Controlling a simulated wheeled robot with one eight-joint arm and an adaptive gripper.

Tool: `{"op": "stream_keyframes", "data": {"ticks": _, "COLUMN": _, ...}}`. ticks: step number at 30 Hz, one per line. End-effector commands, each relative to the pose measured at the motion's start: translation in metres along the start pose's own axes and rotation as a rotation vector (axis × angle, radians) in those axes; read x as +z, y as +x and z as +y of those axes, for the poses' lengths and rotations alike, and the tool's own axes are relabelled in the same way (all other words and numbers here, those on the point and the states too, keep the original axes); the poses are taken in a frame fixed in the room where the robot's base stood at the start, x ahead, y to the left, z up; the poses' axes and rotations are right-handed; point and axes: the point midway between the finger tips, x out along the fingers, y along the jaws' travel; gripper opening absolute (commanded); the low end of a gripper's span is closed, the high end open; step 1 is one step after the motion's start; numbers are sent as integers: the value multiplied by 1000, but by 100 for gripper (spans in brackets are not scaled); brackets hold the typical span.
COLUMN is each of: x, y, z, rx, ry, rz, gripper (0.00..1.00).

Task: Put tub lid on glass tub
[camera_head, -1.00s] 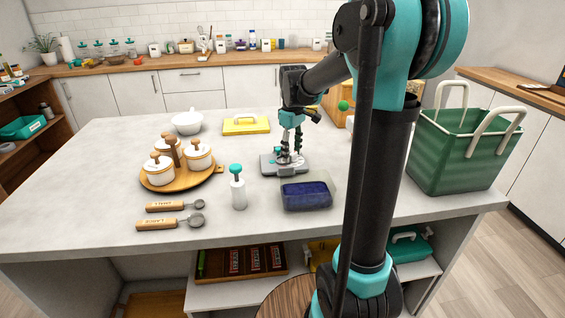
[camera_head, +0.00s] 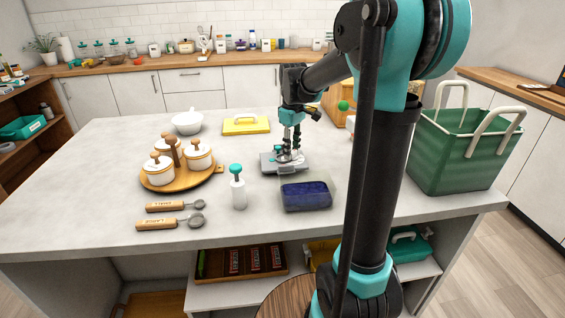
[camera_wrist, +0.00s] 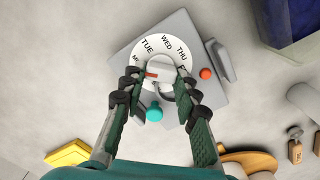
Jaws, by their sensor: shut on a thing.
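The tub lid (camera_head: 268,167) is a flat grey square with a white weekday dial, seen in the middle of the counter. In the wrist view the lid (camera_wrist: 125,62) fills the space between the fingers, with a teal and a red knob on it. My gripper (camera_wrist: 168,85) is shut on the lid's central grip. It also shows from above the lid in the head view (camera_head: 290,150). I cannot tell whether the lid is clear of the counter. The glass tub (camera_head: 306,195) with dark blue contents stands just in front of the lid, apart from it. Its corner shows in the wrist view (camera_wrist: 288,22).
A white bottle (camera_head: 238,190) with a teal top stands left of the tub. Wooden-handled spoons (camera_head: 165,223) and a round tray of canisters (camera_head: 183,182) lie farther left. A yellow block-like lid (camera_head: 246,125) is behind. A green basket (camera_head: 455,150) stands right.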

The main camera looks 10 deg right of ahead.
Motion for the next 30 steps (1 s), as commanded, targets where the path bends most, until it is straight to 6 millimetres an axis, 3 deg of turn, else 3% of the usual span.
{"op": "stream_keyframes", "data": {"ticks": 19, "x": 0, "y": -16, "z": 0, "rx": 0, "ry": 0, "rz": 0, "gripper": 0}}
{"op": "stream_keyframes", "data": {"ticks": 30, "x": 0, "y": -39, "z": 0, "rx": 0, "ry": 0, "rz": 0, "gripper": 0}}
